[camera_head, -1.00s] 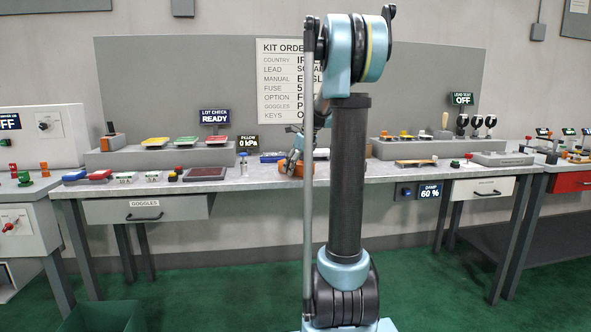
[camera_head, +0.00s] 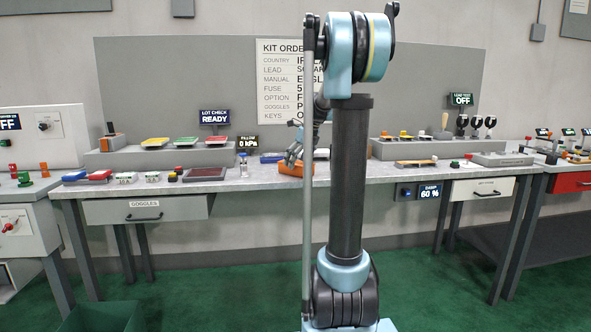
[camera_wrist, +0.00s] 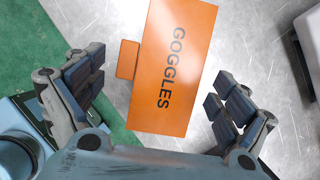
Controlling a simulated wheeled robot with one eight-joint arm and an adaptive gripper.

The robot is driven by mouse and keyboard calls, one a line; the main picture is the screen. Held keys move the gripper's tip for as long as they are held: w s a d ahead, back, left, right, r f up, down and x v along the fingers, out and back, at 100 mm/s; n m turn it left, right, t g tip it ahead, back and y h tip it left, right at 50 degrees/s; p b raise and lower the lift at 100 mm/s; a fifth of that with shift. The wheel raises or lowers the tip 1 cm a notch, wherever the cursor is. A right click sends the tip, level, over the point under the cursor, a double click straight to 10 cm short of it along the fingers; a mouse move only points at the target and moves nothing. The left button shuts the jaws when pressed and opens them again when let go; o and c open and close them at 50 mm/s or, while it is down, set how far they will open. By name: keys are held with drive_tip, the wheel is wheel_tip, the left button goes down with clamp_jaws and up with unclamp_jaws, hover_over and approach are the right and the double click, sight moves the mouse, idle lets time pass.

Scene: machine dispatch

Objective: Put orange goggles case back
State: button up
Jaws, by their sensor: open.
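The orange goggles case (camera_head: 296,169) lies on the grey worktable near its front edge. In the wrist view the case (camera_wrist: 174,62), lettered GOGGLES, lies between the spread fingers of my gripper (camera_wrist: 155,80). A gap shows on both sides, and a small orange tab sticks out on its left side. In the head view my gripper (camera_head: 293,151) is just above the case, partly hidden by my arm. My gripper is open and holds nothing. The drawer labelled GOGGLES (camera_head: 120,212) is under the left part of the table; I cannot tell whether it is slightly open.
A small clear bottle (camera_head: 244,167) and a dark red panel (camera_head: 205,174) stand left of the case. A blue-and-white item (camera_head: 272,157) lies behind it. Colored trays sit on the back left shelf (camera_head: 110,160). The green floor before the table is mostly clear.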

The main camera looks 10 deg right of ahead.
drive_tip(key=v, duration=0.9)
drive_tip(key=shift+r, duration=0.15)
drive_tip(key=s+a+f+n, duration=0.1)
drive_tip(key=s+f+n, duration=0.35)
drive_tip(key=s, duration=0.25)
drive_tip(key=s+a+f+n+h, duration=0.1)
drive_tip(key=s+f+n, duration=0.2)
drive_tip(key=s+n, duration=0.35)
drive_tip(key=s+a+f+n, duration=0.1)
drive_tip(key=s+f+n, duration=0.2)
drive_tip(key=s, duration=0.5)
drive_tip(key=s+f+n+g+h, duration=0.1)
drive_tip(key=s+f+n+h, duration=0.1)
drive_tip(key=s+f+n, duration=1.1)
drive_tip(key=s+f, duration=0.5)
drive_tip(key=shift+s, duration=0.15)
drive_tip(key=shift+d, duration=0.1)
